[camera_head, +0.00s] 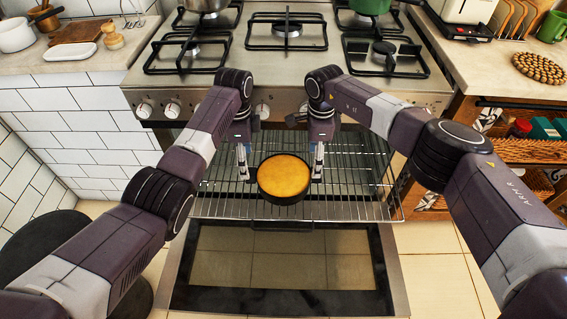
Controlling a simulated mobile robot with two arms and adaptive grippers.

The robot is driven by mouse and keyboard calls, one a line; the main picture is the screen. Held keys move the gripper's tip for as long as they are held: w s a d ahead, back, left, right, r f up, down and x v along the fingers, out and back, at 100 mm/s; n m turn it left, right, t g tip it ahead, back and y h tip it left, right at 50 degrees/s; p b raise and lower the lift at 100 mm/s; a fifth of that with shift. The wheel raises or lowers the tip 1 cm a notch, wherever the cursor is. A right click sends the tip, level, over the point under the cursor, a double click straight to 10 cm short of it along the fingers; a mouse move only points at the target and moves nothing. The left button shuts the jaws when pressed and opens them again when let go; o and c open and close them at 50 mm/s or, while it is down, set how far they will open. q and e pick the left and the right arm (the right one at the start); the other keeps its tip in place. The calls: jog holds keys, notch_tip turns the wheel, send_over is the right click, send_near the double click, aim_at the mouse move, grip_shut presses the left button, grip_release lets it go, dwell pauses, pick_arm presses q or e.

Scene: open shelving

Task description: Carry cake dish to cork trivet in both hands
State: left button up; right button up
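The cake dish (284,200) is a round black pan filled with a golden cake (284,176). It rests level on the pulled-out wire oven rack. The round brown cork trivet (540,68) lies on the right counter, and nothing stands on it. My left gripper (243,176) points down just left of the dish, with a small gap seen between them. My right gripper (317,176) points down close by the dish's right side. I cannot tell whether it touches the rim. The finger openings are too small to make out.
The wire rack (225,205) extends over the lowered oven door (285,255). The stove (290,70) stands behind, with a pot (207,5) and a green pot (370,6). A toaster (467,12), rack and green mug (552,27) are near the trivet. The left counter holds a board and dishes.

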pick_arm(q)
jog(key=shift+r, duration=0.15)
pick_arm(e)
jog(key=shift+r, duration=0.15)
pick_arm(q)
jog(key=shift+s+r, duration=0.2)
jog(key=shift+s, duration=0.1)
pick_arm(e)
jog(key=shift+s+r, duration=0.15)
jog(key=shift+s, duration=0.1)
pick_arm(q)
jog(key=shift+w+f, duration=0.1)
jog(key=shift+f, duration=3.85)
pick_arm(e)
jog(key=shift+f, duration=3.95)
jog(key=shift+w, duration=0.1)
pick_arm(q)
grip_shut()
pick_arm(e)
grip_shut()
jog(key=shift+a, duration=0.1)
